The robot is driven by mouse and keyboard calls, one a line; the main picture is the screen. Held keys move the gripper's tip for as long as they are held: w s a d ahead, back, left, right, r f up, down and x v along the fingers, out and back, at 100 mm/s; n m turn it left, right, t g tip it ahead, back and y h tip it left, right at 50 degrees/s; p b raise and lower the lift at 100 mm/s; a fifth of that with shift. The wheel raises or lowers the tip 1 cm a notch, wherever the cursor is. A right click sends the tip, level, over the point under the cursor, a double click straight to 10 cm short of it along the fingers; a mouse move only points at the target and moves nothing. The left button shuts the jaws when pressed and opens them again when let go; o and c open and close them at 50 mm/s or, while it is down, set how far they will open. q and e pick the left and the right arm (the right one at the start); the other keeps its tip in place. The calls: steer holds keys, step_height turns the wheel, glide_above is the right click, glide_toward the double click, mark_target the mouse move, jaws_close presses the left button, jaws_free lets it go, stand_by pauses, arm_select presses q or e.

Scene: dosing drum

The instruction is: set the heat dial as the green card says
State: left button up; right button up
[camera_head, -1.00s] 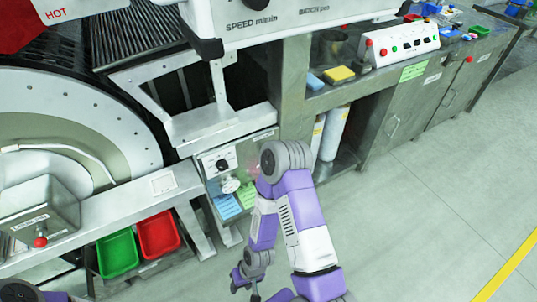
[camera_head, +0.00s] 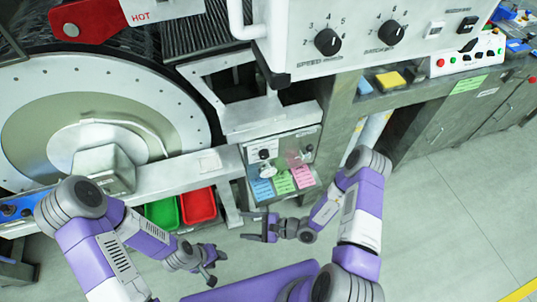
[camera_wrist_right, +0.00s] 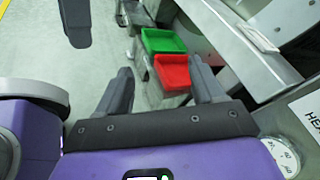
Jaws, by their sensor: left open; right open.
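The green card (camera_head: 283,182) hangs between a blue card (camera_head: 262,188) and a pink card (camera_head: 302,178) below a small control panel. Its writing is too small to read. The panel has a black dial (camera_head: 264,154) on its left and another dial (camera_head: 308,148) on its right; I cannot tell their settings. In the right wrist view, part of a white numbered dial (camera_wrist_right: 284,156) shows beside a label starting "HEA". My right gripper (camera_head: 245,226) is open and empty below the cards, its fingers pointing left. My left gripper (camera_head: 216,268) is open and empty, lower and further left.
A green bin (camera_head: 161,213) and a red bin (camera_head: 198,206) stand left of the panel. A large white panel (camera_head: 365,35) with speed and batch dials overhangs above. A ledge (camera_head: 180,176) runs left. Open floor (camera_head: 455,215) lies right.

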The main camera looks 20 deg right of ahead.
steer(key=w+d+r+m+t+h+p, duration=0.2)
steer(key=w+d+r+m+t+h, duration=0.15)
steer(key=w+d+t, duration=0.4)
steer(key=m+t+h, duration=0.3)
steer(key=t+h, duration=0.1)
steer(key=h, duration=0.4)
glide_toward(265, 157)
steer(key=w, duration=0.6)
steer(key=w+a+b, duration=0.1)
steer(key=w, duration=0.1)
steer(key=shift+w, duration=0.15)
arm_select(q)
steer(key=shift+d+r, duration=0.15)
steer(key=shift+r, duration=0.65)
arm_select(e)
steer(key=c, duration=1.1)
steer(key=shift+o, duration=0.2)
